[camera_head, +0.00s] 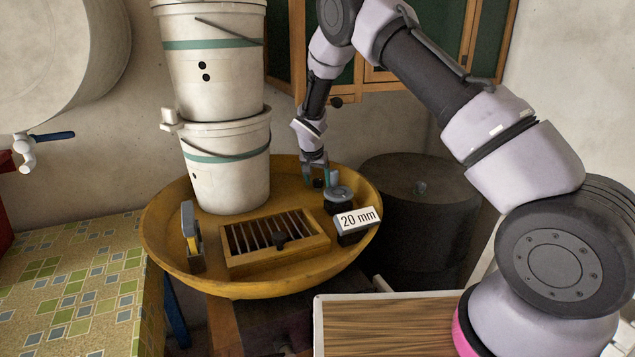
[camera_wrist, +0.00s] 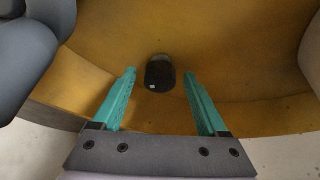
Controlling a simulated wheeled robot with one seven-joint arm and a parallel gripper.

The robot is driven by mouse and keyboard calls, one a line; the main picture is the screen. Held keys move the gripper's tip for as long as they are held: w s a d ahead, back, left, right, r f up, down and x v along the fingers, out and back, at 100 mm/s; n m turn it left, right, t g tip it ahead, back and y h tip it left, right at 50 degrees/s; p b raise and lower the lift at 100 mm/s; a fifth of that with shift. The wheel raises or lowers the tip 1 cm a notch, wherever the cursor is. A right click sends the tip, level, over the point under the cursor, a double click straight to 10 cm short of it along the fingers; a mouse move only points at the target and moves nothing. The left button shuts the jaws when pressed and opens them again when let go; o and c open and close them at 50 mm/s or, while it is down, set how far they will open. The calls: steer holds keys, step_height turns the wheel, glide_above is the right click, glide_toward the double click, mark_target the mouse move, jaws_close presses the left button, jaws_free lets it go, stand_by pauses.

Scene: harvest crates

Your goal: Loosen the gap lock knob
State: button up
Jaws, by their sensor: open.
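My gripper (camera_head: 318,182) is open over the right back part of the yellow round tray, with teal fingers pointing down. In the wrist view, a small black knob (camera_wrist: 160,73) with a pale mark stands ahead between my open fingertips (camera_wrist: 160,78), with room on both sides; contact is not visible. In the head view, a small dark piece shows at the fingers, partly hidden by them. A grey round-topped part on a black base (camera_head: 338,197) stands just right of my gripper. A white "20 mm" label block (camera_head: 357,220) sits in front of it. Which part is the gap lock knob is not marked.
A dark drum (camera_head: 425,225) stands behind right. A tiled counter (camera_head: 75,280) is at left.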

steer(key=shift+w+f, duration=0.1)
steer(key=shift+f, duration=0.1)
steer(key=shift+d, duration=0.1)
jaws_close()
steer(key=shift+n, duration=0.4)
steer(key=shift+n+y, duration=0.5)
steer(key=shift+n, duration=0.4)
steer(key=shift+n+y, duration=0.7)
steer(key=shift+n, duration=1)
